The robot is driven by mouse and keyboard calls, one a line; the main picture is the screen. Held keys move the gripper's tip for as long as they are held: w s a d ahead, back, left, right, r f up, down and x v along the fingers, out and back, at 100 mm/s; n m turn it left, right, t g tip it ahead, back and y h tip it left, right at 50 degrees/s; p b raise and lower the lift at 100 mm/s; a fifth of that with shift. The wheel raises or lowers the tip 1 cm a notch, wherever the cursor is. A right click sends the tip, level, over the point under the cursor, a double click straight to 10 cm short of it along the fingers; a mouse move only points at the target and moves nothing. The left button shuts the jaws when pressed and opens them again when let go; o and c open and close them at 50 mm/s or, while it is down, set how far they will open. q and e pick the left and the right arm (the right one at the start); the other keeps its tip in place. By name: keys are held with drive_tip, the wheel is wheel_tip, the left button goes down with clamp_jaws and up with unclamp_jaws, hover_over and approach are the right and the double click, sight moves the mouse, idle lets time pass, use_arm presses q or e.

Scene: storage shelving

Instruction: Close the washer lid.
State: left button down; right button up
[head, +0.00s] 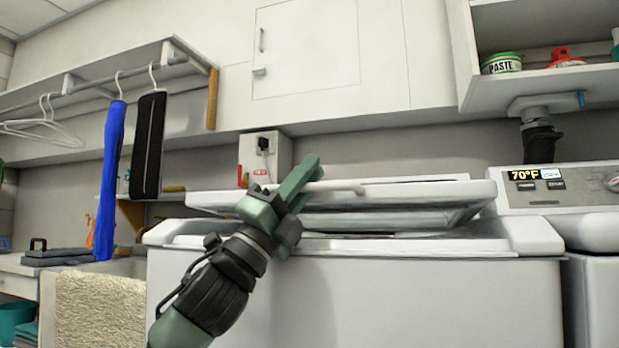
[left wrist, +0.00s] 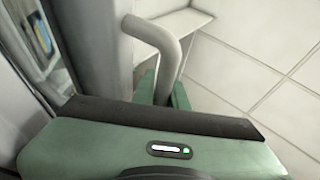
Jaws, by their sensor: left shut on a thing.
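The white washer (head: 430,290) stands in front of me in the head view. Its lid (head: 440,195) is tilted slightly up, with a dark gap between it and the washer top. A pale bar handle (head: 345,187) sticks out at the lid's front. My left gripper (head: 302,183) is at this handle, with its green fingers shut on it. In the left wrist view the curved handle (left wrist: 155,35) runs down between the fingers of the left gripper (left wrist: 165,92). The fingers hide the gripped end. My right gripper is not in view.
A control panel (head: 560,187) reading 70°F is at the right. A shelf with a paste tin (head: 501,63) is above it. Hangers with a blue garment (head: 110,175) and a black garment (head: 149,145) hang at the left. A beige towel (head: 100,310) is below.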

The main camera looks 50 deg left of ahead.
use_arm(q)
drive_tip(key=shift+s+d+r, duration=0.2)
drive_tip(key=shift+s, duration=0.15)
drive_tip(key=c, duration=1.7)
unclamp_jaws()
drive_tip(key=shift+s+r, duration=0.1)
drive_tip(key=shift+s, duration=0.05)
